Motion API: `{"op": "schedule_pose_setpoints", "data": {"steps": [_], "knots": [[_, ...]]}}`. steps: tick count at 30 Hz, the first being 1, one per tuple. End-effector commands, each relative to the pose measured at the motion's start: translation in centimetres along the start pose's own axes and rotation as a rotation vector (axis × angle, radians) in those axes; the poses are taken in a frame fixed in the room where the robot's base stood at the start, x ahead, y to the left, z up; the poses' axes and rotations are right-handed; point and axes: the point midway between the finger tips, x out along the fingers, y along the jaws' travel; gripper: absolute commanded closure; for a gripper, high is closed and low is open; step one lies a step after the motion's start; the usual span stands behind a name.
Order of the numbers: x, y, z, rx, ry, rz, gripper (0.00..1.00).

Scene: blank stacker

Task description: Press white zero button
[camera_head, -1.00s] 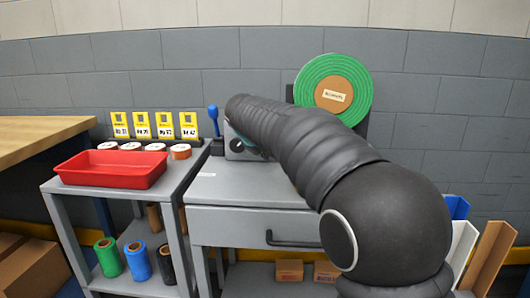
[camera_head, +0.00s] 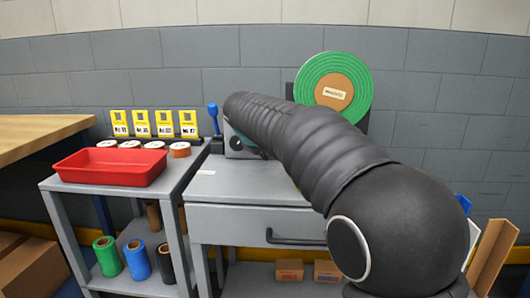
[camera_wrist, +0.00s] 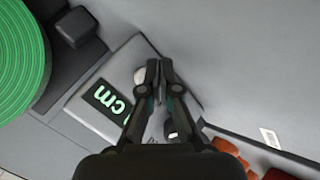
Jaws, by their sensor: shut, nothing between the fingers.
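In the wrist view, a grey device (camera_wrist: 92,122) carries a dark display (camera_wrist: 106,101) with green "cm" lettering. A round white button (camera_wrist: 140,76) shows on the device, partly covered by my gripper's left finger. My gripper (camera_wrist: 160,66) is shut and empty, with its fingertips over the device just right of the white button. I cannot tell how high they are above it. In the head view, part of the device (camera_head: 236,148) shows on the grey table, and my arm hides the rest and my gripper.
A large green roll (camera_head: 333,65) stands behind the table (camera_head: 250,186); it also shows in the wrist view (camera_wrist: 18,50). A blue-topped handle (camera_head: 213,112) stands left of the device. A red tray (camera_head: 110,168) and several tape rolls sit on the left cart.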

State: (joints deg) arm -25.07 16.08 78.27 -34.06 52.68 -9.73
Motion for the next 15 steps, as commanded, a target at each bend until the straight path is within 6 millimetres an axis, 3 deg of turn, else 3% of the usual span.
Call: {"op": "schedule_pose_setpoints", "data": {"steps": [15], "knots": [[-0.94, -0.88, 0.69, 0.0, 0.003, 0.0, 1.0]]}}
